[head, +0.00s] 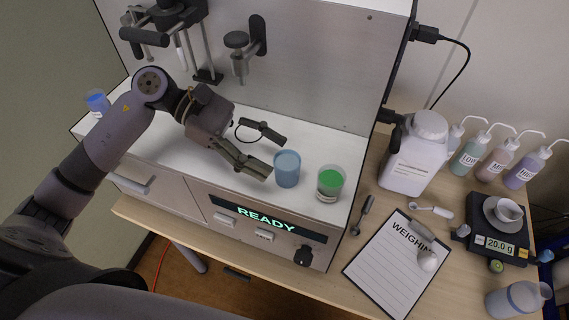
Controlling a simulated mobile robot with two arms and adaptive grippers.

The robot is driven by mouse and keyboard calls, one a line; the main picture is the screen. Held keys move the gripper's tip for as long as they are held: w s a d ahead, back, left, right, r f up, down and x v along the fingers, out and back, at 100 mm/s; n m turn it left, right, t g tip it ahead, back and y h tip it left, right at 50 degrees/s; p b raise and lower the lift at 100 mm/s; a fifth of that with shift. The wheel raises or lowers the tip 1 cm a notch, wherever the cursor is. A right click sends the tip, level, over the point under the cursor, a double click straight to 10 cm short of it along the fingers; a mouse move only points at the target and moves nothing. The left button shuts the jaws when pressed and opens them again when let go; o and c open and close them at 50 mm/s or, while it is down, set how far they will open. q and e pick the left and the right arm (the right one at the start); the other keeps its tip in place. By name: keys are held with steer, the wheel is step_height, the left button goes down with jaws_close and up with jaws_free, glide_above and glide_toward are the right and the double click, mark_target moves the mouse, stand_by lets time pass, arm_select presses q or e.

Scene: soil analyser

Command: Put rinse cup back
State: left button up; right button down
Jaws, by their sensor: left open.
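A translucent blue cup (287,170) stands upright on the white deck (185,150) of the analyser, near its front edge. A cup with green contents (330,184) and a white label stands just to its right. Another small cup with blue contents (97,101) stands at the deck's far left end. I cannot read any label naming the rinse cup. My left gripper (273,156) is open, its two fingers spread, just left of the nearer blue cup. The fingers seem not to enclose the cup; I cannot tell whether they touch it. My right gripper is out of view.
The analyser's panel (265,222) reads READY. A probe and clamp fixtures (240,55) hang above the deck.

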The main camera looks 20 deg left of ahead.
arm_select(q)
steer(key=b+v, duration=0.2)
steer(key=v, duration=0.4)
steer(key=shift+a, duration=0.25)
steer(key=shift+a+r, duration=0.3)
steer(key=shift+a, duration=0.1)
